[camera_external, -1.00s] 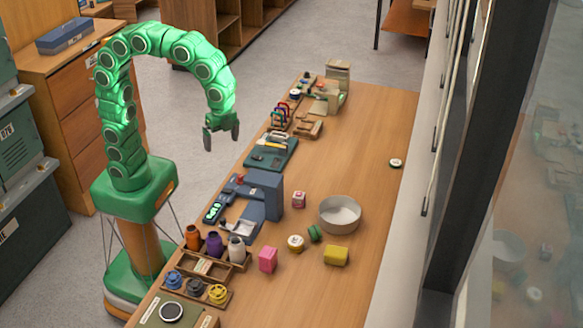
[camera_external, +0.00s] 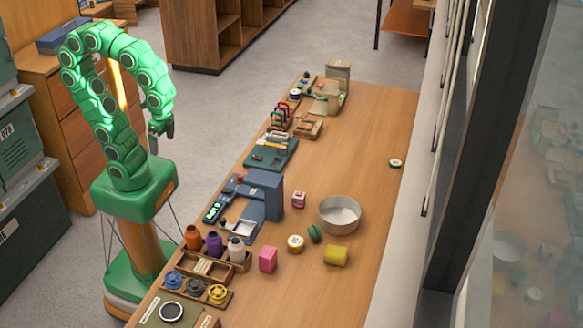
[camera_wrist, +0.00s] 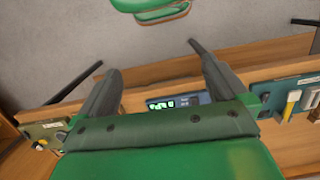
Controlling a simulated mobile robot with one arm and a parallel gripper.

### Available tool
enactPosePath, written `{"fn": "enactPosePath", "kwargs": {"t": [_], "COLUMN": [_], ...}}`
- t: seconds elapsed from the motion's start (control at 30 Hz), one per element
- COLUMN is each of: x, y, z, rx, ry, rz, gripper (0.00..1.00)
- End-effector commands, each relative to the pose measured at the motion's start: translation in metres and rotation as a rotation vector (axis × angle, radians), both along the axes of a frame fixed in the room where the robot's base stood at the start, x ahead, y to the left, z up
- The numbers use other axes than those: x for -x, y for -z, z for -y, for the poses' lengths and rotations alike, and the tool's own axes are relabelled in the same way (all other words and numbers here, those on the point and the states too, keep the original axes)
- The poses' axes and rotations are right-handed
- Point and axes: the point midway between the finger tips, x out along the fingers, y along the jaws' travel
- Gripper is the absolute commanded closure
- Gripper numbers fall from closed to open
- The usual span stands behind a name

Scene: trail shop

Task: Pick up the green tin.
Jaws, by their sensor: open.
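A small green tin (camera_external: 314,233) stands out on the wooden table, between a yellow block (camera_external: 336,255) and a round white-topped tin (camera_external: 295,243). It looks tipped on its side, but it is too small to be sure. My gripper (camera_external: 161,132) is open and empty, high above the floor to the left of the table, well away from the green tin. In the wrist view my open gripper (camera_wrist: 153,62) shows two dark fingers with nothing between them; the green tin cannot be made out there.
A grey round bowl (camera_external: 340,214) stands behind the green tin. A pink block (camera_external: 268,259), a small pink-and-white box (camera_external: 299,199) and a blue-grey machine (camera_external: 264,190) are nearby. Bottles and spools line the left edge. The table's right side is mostly clear.

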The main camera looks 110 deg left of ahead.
Motion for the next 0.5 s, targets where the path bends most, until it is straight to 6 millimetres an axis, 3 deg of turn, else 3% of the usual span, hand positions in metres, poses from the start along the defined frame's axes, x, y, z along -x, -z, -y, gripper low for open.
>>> {"fn": "enactPosePath", "kwargs": {"t": [0.13,0.33,0.5], "x": [0.02,0.026,0.025], "y": [0.009,0.012,0.012], "z": [0.0,0.0,0.0], "rx": [-0.005,-0.007,-0.007], "ry": [-0.038,-0.053,-0.052], "rz": [-0.008,-0.007,-0.008], "gripper": [0.0,0.02,0.25]}}
